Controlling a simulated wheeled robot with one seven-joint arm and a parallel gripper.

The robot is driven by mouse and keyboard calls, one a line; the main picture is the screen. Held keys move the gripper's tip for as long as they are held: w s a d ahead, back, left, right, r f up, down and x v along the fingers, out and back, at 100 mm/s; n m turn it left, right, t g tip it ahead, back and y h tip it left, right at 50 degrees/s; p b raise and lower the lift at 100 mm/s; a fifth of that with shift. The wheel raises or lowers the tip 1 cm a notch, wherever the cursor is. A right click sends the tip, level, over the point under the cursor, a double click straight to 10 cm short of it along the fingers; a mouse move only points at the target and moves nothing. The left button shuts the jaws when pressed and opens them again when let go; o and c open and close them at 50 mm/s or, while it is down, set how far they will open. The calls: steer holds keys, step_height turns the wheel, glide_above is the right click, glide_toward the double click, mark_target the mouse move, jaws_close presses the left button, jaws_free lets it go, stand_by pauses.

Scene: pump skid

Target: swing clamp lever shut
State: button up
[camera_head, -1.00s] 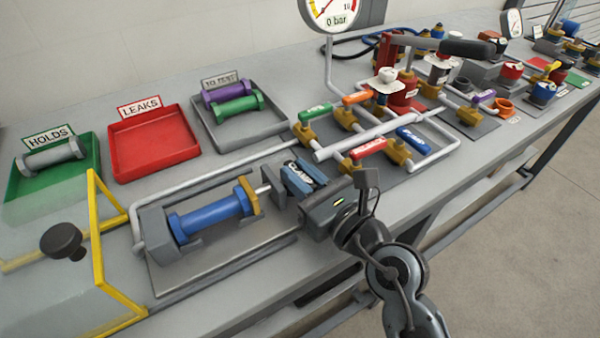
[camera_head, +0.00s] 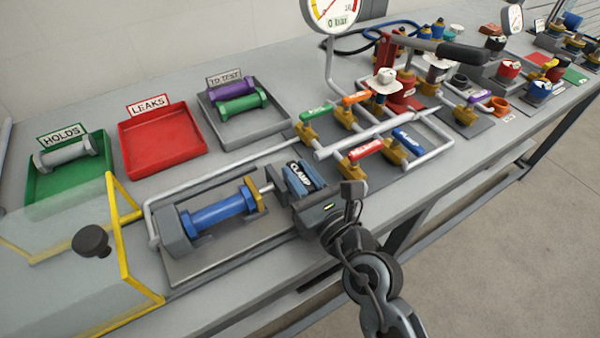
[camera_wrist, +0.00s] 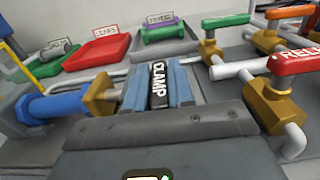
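The clamp lever (camera_head: 301,174) is a black bar with a white CLAMP label, at the right end of the test fixture (camera_head: 205,262). It also shows in the wrist view (camera_wrist: 158,86), upright in the picture. My gripper (camera_head: 305,180) has its blue finger pads on both sides of the lever and appears shut on it; in the wrist view the pads (camera_wrist: 158,90) lie close against it. A blue cylinder (camera_head: 218,212) with a brass right end sits in the fixture, and a thin rod runs from that end toward the clamp. My gripper hides the clamp's base.
A clear guard with a yellow frame (camera_head: 122,245) and black knob stands at the left. Pipes with coloured valve handles, including a red one (camera_head: 362,150), are close on the right. Green, red (camera_head: 163,142) and grey trays lie behind. The gauge (camera_head: 333,12) reads 0 bar.

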steer(key=shift+o, duration=0.5)
steer(key=shift+r, duration=0.25)
steer(key=shift+f, duration=0.25)
steer(key=shift+b, duration=0.45)
steer(key=b, duration=0.1)
steer(key=n+y+b, duration=0.1)
steer(key=b, duration=0.1)
steer(key=shift+w+f+g, duration=0.15)
steer(key=shift+f+g, duration=0.1)
steer(key=shift+g, duration=0.15)
